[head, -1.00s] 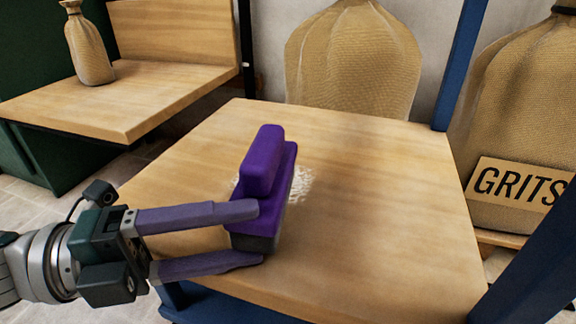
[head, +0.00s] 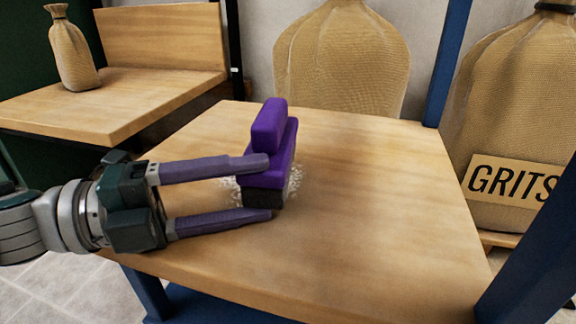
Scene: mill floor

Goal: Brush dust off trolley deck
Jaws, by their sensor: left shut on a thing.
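A purple brush (head: 281,160) with a dark bristle block stands over the middle of the wooden trolley deck (head: 370,240). My left gripper (head: 270,188) reaches in from the left and is shut on the brush near its front end. A patch of white dust (head: 296,182) lies on the deck around the brush, showing on its left and right sides. The brush hides the middle of the patch. I cannot tell whether the bristles touch the deck. My right gripper is not in view.
Blue trolley posts (head: 447,65) rise at the back right and front right (head: 530,265). A large sack (head: 342,60) stands behind the deck, and a sack labelled GRITS (head: 510,120) stands at the right. A small sack (head: 74,50) sits on a wooden bench (head: 120,100) at the back left.

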